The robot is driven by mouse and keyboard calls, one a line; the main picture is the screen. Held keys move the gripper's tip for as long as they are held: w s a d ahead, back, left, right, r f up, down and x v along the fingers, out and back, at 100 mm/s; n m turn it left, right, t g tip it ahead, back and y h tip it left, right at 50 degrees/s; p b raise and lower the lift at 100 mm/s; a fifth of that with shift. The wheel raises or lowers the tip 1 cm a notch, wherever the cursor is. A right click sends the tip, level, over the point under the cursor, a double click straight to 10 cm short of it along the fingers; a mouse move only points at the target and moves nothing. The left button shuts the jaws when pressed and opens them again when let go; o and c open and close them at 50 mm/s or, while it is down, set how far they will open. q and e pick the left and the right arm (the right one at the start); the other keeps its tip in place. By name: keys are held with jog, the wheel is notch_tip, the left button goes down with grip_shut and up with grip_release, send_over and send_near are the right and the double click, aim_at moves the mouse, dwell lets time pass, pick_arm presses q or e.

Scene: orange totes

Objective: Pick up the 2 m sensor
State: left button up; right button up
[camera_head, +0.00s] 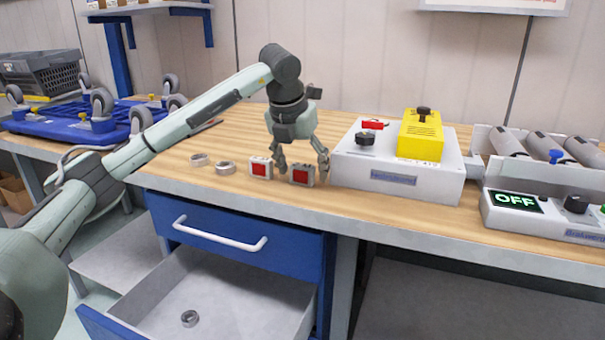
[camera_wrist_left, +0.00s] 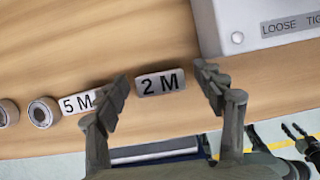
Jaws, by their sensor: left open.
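The 2 m sensor (camera_head: 302,176) is a small light-grey block with a red face, standing on the wooden bench near its front edge. In the left wrist view its top, marked "2 M" (camera_wrist_left: 160,82), lies between my finger ends. My left gripper (camera_head: 302,167) points down over it, open, with one finger on each side. In the left wrist view my left gripper (camera_wrist_left: 163,78) shows a gap on both sides of the sensor. The similar 5 m sensor (camera_head: 260,168) stands just left, close to one finger; its "5 M" label (camera_wrist_left: 76,104) is partly covered.
Grey rings (camera_head: 225,168) lie further left on the bench. A white box (camera_head: 398,176) with a yellow unit (camera_head: 420,135) stands close on the right. Below, a blue drawer (camera_head: 215,290) is open with a ring inside. The bench behind the gripper is clear.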

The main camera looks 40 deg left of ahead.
pick_arm(q)
jog(key=shift+f, duration=0.1)
jog(key=shift+c, duration=0.3)
jog(key=c, duration=1.2)
